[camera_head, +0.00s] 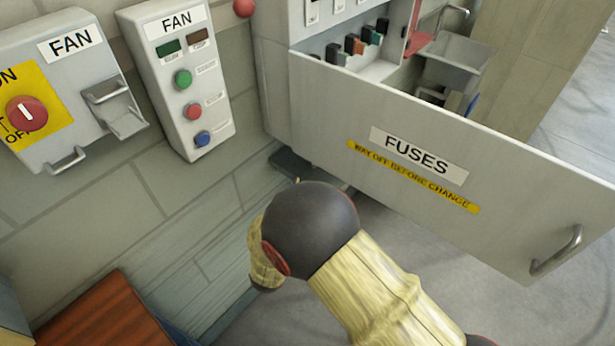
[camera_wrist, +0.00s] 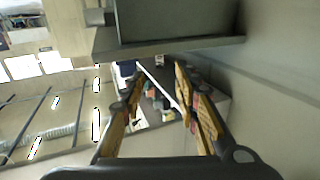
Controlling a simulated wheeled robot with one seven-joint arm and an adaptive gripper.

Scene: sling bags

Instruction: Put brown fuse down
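A brown-orange fuse (camera_head: 354,45) stands in a row with dark and green-topped fuses inside the open fuse box (camera_head: 280,90), at the top of the head view. In the wrist view my gripper (camera_wrist: 157,82) has its two yellow-brown fingers apart, with no object clearly held between them. Small coloured shapes (camera_wrist: 153,106) show beyond the fingers, too small to name surely. In the head view my arm is at the lower middle and hides my gripper.
The open FUSES door (camera_head: 520,225) with its handle extends to the right. A FAN button box (camera_head: 182,85) and a FAN switch box (camera_head: 60,95) are on the wall at left. A metal sink (camera_head: 455,68) is behind the door. A reddish wooden surface (camera_head: 105,318) is at lower left.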

